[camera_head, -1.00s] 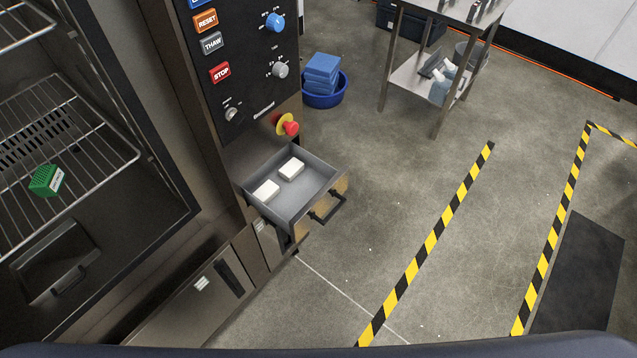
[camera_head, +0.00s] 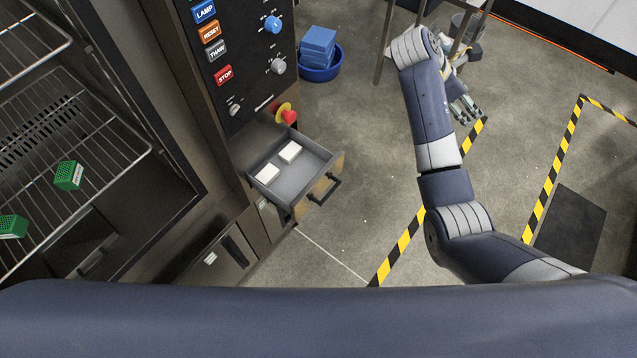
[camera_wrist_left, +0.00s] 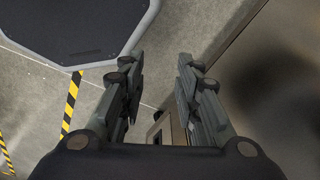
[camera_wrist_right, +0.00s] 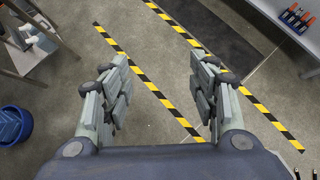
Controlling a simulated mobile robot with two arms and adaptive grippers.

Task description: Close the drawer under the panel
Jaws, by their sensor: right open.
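The drawer (camera_head: 297,188) under the panel (camera_head: 247,50) stands pulled out in the head view, with two white blocks (camera_head: 290,152) inside. Its front has a black handle (camera_head: 324,194). My right gripper (camera_head: 464,108) is right of the drawer and well apart from it, over the floor. In the right wrist view the right gripper (camera_wrist_right: 160,78) is open, its fingers wide apart with only floor between them. My left gripper (camera_wrist_left: 159,72) shows only in the left wrist view, open and empty. I cannot identify the drawer in either wrist view.
A red emergency knob (camera_head: 289,117) juts out just above the drawer. At left is the open chamber with wire racks (camera_head: 100,160) and green boxes (camera_head: 68,176). A blue tub (camera_head: 322,72) and a metal table (camera_wrist_right: 40,55) stand beyond. Floor right of the drawer is clear.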

